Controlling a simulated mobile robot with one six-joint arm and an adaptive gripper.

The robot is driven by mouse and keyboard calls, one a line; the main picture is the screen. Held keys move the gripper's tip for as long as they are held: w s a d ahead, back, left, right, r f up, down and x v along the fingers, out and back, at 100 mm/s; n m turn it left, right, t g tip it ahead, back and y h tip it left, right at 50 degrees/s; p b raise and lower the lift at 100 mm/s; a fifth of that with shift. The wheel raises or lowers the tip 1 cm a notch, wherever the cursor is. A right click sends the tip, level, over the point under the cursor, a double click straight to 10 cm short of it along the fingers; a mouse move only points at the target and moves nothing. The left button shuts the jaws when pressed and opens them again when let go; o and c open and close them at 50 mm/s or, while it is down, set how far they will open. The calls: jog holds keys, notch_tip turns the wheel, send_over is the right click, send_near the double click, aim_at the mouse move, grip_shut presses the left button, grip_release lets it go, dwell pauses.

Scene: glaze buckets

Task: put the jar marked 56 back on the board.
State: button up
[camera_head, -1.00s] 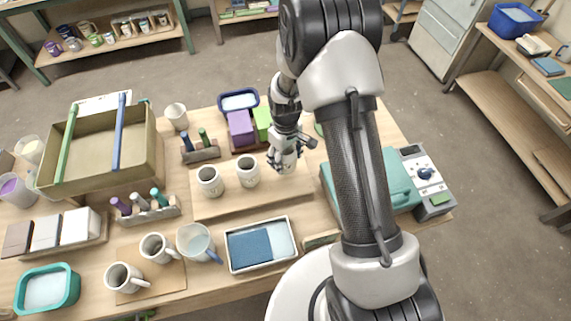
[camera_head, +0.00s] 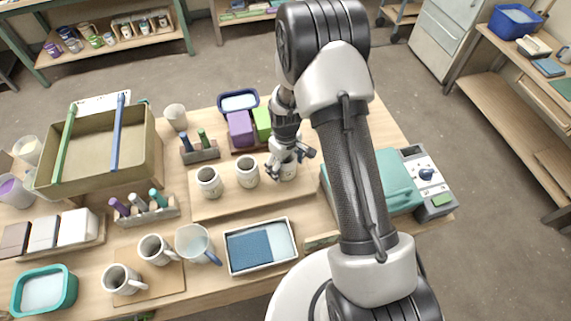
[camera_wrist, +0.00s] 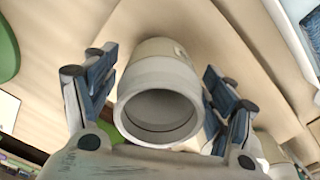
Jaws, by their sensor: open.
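A pale jar (camera_head: 288,172) stands upright on the right part of the wooden board (camera_head: 225,208), in line with two other jars. My gripper (camera_head: 289,154) is over this jar. In the wrist view the jar (camera_wrist: 160,92) sits between the two spread fingers of my gripper (camera_wrist: 163,85), with a gap on at least the left side. The fingers are open. The jar's number cannot be read. The middle jar (camera_head: 247,171) and the left jar (camera_head: 209,181) stand on the same board, apart from each other.
A purple block (camera_head: 240,128) and a green block (camera_head: 262,122) stand behind the board. A teal case (camera_head: 388,182) lies to the right. A tray with blue cloth (camera_head: 260,246) is in front. Mugs (camera_head: 123,279) stand at the front left.

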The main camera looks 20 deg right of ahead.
jog(key=shift+r, duration=0.15)
notch_tip(320, 180, up, 12)
jog(key=shift+p, duration=1.2)
notch_tip(320, 180, up, 8)
send_over(285, 161)
jog(key=s, duration=0.2)
jog(key=s+r+m+t, duration=0.2)
jog(key=s+r, duration=0.5)
jog(key=r, duration=0.4)
jog(key=s+r+m+t, duration=0.1)
jog(key=s+r, duration=0.2)
jog(key=s, duration=0.5)
jog(key=s+r+m+t, duration=0.1)
jog(key=s+r, duration=0.3)
jog(key=s, duration=0.4)
jog(key=shift+m+t, duration=0.3)
jog(key=shift+m, duration=0.5)
jog(key=shift+d+r, duration=0.1)
